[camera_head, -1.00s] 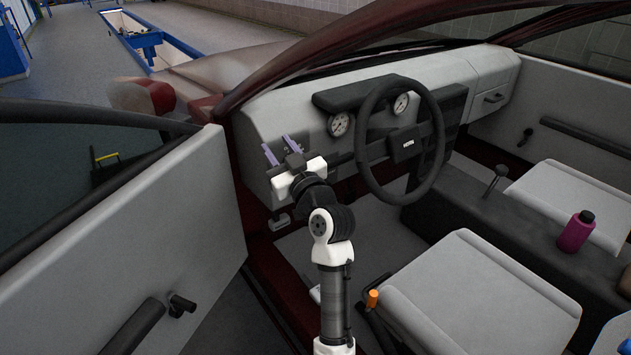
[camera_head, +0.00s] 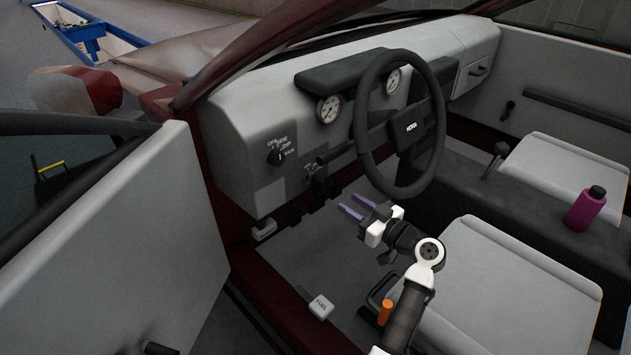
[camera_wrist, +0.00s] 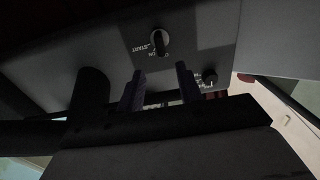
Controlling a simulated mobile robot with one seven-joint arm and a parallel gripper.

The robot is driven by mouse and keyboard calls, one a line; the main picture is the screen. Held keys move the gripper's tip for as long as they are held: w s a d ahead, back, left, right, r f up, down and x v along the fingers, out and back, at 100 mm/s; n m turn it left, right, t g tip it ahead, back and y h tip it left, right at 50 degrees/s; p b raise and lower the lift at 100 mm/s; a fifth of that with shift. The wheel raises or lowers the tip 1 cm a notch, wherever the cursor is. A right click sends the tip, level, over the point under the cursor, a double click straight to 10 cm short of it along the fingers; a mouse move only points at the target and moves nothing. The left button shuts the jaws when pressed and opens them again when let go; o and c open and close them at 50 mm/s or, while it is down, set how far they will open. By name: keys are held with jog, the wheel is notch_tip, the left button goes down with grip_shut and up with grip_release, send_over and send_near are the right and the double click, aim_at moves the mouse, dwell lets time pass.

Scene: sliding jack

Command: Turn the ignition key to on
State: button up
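The steering wheel (camera_head: 405,125) is above and right of my gripper. A light knob (camera_head: 277,157) is left of the key. The open door (camera_head: 130,250) stands at left. A fuel lever (camera_head: 320,307), an orange-topped lever (camera_head: 385,312) and the seat (camera_head: 500,290) are low down.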

aim_at(324, 186)
jog(key=p+x, duration=0.1)
jog(key=x, duration=1.1)
jog(key=shift+w+a+p, duration=0.1)
jog(key=shift+a+p, duration=0.05)
jog(key=shift+p, duration=0.2)
grip_shut()
